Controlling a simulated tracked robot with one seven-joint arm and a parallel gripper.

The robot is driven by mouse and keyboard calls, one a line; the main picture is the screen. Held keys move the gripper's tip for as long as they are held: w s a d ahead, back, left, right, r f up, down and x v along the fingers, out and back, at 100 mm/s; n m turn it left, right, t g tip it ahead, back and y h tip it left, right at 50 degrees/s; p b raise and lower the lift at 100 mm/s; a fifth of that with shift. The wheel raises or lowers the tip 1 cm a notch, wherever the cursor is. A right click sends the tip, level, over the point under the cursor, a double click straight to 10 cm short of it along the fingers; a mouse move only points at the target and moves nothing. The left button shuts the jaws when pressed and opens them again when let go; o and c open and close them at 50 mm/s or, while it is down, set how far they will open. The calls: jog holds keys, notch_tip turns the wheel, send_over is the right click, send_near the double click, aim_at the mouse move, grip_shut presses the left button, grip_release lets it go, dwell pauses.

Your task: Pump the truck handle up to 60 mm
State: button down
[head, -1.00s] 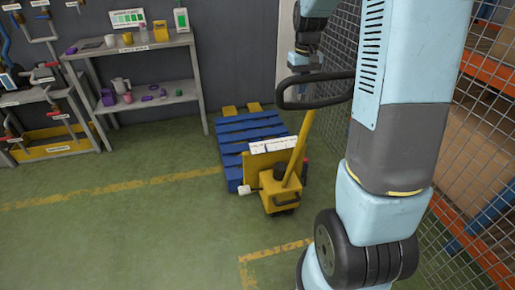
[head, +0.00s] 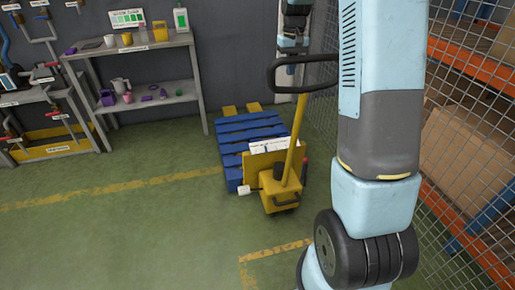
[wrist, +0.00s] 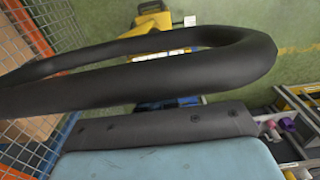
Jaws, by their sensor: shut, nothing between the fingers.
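The yellow pallet truck (head: 281,190) stands at the near end of the blue pallet (head: 250,135). Its yellow shaft (head: 296,138) rises steeply, leaning slightly right, to a black loop handle (head: 302,75). The loop fills much of the wrist view (wrist: 140,70), close in front of my gripper. My gripper (head: 290,68) is shut and empty by the top of the loop. Its dark bolted edge (wrist: 160,122) shows below the loop in the wrist view. I cannot tell whether they touch. The forks are mostly hidden by the pallet.
A grey shelf unit (head: 150,103) with mugs and purple items stands at the back left, beside a pipe rack (head: 50,140). A wire mesh fence (head: 450,130) runs along the right, with boxes behind it. The green floor at left and front is clear.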

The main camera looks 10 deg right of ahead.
jog(key=shift+w, duration=6.35)
notch_tip(320, 180, up, 11)
jog(key=shift+a, duration=0.15)
jog(key=shift+f, duration=0.1)
jog(key=s+a+r+t, duration=0.1)
jog(key=s+a+r, duration=0.3)
jog(key=s, duration=0.8)
jog(key=s+a+r+t, duration=0.15)
jog(key=s+r, duration=0.45)
jog(key=s, duration=0.7)
jog(key=s+a+f+t, duration=0.1)
jog(key=s+f, duration=0.3)
jog(key=s, duration=0.8)
jog(key=s+a+f+t, duration=0.1)
jog(key=s+f, duration=0.4)
jog(key=s, duration=0.8)
jog(key=shift+a+t, duration=0.2)
jog(key=shift+t, duration=0.35)
jog(key=shift+s, duration=0.1)
